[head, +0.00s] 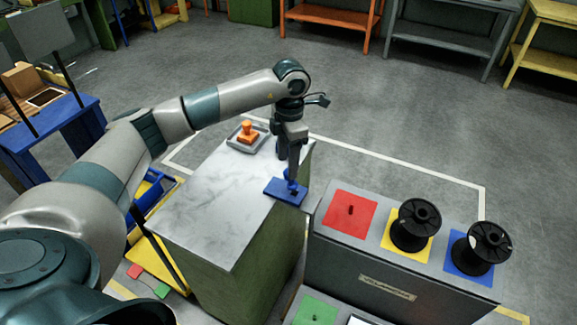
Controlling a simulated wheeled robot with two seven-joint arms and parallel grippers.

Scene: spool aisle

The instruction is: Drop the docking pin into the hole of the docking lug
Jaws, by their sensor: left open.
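My left gripper (291,170) points down over the far right corner of the marble-topped cabinet, its fingers open. Directly below the fingertips is a flat blue plate (281,194) with a small blue upright piece (291,185) on it. The fingers partly hide this piece, and I cannot tell whether it is the docking pin or part of the docking lug. A dark spot shows beside it on the plate. I cannot make out the hole clearly. My right gripper is not in view.
An orange knobbed piece (248,133) sits in a grey tray (235,145) at the cabinet's back. The marble top (210,205) is otherwise clear. To the right, a grey bench (390,265) carries a red square (350,213) and two black spools (415,224) on yellow and blue squares.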

